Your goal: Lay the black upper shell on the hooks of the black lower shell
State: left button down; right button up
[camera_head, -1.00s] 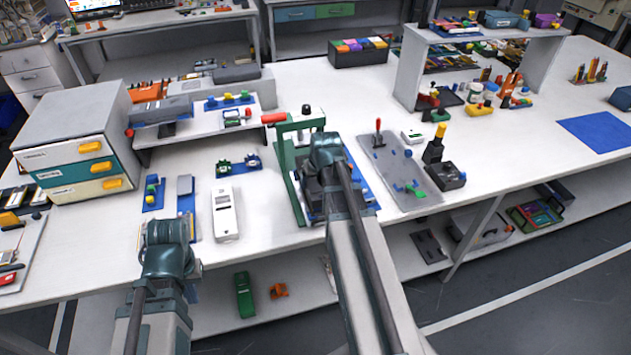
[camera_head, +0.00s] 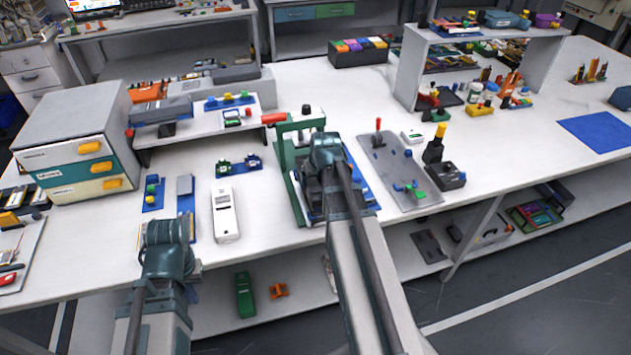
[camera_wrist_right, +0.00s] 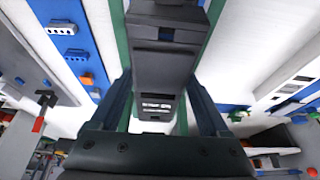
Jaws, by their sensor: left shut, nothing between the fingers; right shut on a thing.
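My right gripper (camera_wrist_right: 163,92) is shut on a black shell piece (camera_wrist_right: 168,62), which fills the middle of the right wrist view between the dark fingers. A narrower dark part with pale slots (camera_wrist_right: 156,106) shows just below it. I cannot tell the upper shell from the lower shell, and the hooks are not distinguishable. In the head view my right gripper (camera_head: 325,165) is over a green press frame (camera_head: 292,150) with a red handle; my arm covers most of the work there. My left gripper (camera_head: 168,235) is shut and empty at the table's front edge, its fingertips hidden.
A white device (camera_head: 226,212) lies left of the press. A grey plate (camera_head: 400,175) with a red-tipped lever and a black block with a yellow knob (camera_head: 437,150) stand to the right. A drawer cabinet (camera_head: 75,140) is at the left. Open table lies behind the plate.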

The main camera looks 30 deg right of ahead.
jog(key=shift+f+b, duration=1.05)
jog(key=o, duration=1.2)
jog(key=shift+o, duration=0.2)
jog(key=shift+r, duration=0.15)
jog(key=p+v, duration=1.3)
jog(key=shift+s+r, duration=0.2)
jog(key=shift+s, duration=0.05)
